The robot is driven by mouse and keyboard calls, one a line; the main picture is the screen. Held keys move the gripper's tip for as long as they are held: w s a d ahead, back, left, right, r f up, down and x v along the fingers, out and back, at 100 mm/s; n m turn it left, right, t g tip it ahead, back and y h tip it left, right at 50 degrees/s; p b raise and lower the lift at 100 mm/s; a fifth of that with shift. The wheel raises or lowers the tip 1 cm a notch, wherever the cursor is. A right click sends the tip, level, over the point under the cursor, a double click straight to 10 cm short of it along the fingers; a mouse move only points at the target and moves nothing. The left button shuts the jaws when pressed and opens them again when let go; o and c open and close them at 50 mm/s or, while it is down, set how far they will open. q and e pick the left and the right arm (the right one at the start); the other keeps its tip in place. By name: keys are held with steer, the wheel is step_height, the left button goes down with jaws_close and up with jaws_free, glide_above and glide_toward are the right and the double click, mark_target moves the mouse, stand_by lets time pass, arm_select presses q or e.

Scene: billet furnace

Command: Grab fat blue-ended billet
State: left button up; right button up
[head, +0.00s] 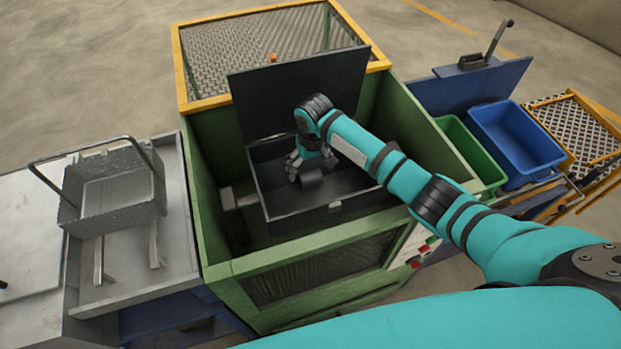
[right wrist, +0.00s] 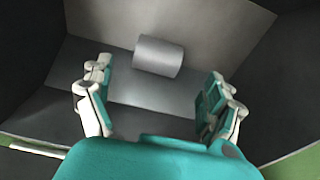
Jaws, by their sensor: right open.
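A short, thick grey billet (right wrist: 158,56) lies on its side in the dark open box of the green machine. In the head view the billet (head: 311,179) is a small dark cylinder just beside my right gripper (head: 299,166). No blue end shows in either view. In the right wrist view my right gripper (right wrist: 158,105) is open, its fingers wide apart, with the billet beyond the fingertips and roughly centred between them. Nothing is between the fingers. My left gripper does not show.
The dark box (head: 307,217) has raised walls around the gripper, and a dark upright lid (head: 290,90) stands behind. A metal basket (head: 117,190) sits on the left bench. A green bin (head: 470,150) and a blue bin (head: 517,137) stand at right.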

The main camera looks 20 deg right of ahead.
mark_target(310, 173)
steer(key=shift+w+d+f, duration=0.1)
steer(key=shift+w+f, duration=0.1)
steer(key=shift+f, duration=0.85)
steer(key=shift+w+d+f, duration=0.1)
steer(key=shift+w+f, duration=0.05)
steer(key=shift+f, duration=0.85)
steer(key=shift+w+f, duration=0.2)
steer(key=shift+f, duration=0.85)
steer(key=c, duration=1.6)
steer(key=shift+w+r, duration=0.1)
steer(key=shift+r, duration=0.05)
steer(key=shift+c, duration=1)
steer(key=shift+r, duration=0.1)
